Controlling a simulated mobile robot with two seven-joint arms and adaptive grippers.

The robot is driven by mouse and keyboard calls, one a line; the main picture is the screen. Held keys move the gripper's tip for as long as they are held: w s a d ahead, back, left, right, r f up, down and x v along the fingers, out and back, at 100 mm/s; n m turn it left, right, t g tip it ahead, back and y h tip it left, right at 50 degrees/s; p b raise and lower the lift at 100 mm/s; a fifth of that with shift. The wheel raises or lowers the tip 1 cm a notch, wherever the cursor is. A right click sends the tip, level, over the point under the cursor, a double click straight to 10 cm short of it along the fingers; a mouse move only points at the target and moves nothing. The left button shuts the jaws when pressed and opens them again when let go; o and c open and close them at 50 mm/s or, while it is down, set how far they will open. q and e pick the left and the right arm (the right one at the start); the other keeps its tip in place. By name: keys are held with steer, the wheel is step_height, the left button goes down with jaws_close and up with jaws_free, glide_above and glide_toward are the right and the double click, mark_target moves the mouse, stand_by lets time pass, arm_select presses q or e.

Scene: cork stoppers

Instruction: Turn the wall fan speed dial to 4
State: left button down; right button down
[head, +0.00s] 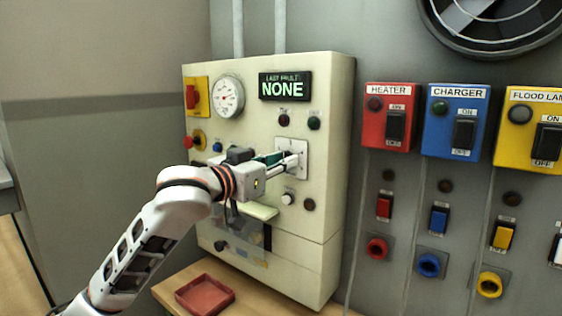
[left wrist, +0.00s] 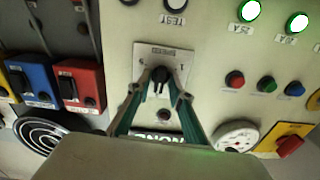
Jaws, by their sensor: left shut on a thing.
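The speed dial is a small black knob (left wrist: 160,76) on a pale square plate (left wrist: 147,58), seen upside down in the left wrist view. In the head view the plate (head: 303,150) is on the cream control cabinet, and the knob is hidden by my gripper. My left gripper (left wrist: 161,82) is shut on the knob, one green-sided finger on each side. It also shows reaching the plate in the head view (head: 290,161). The marks around the knob are too small to read surely, so its setting cannot be told. My right gripper is not in view.
The cream cabinet (head: 335,110) carries a gauge (head: 228,97), a display reading NONE (head: 284,86) and several buttons. The wall fan (head: 490,15) is at upper right, above red, blue and yellow switch boxes. A red tray (head: 206,308) lies on the wooden surface below.

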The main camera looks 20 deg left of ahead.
arm_select(q)
steer(key=m, duration=1)
steer(key=shift+d+m, duration=0.1)
steer(key=shift+m, duration=0.2)
steer(key=shift+f+m, duration=0.1)
steer(key=shift+m, duration=0.2)
steer(key=c, duration=2.1)
jaws_free()
steer(key=shift+c, duration=0.2)
steer(key=shift+s, duration=0.15)
steer(key=v, duration=1.1)
steer(key=shift+s, duration=0.4)
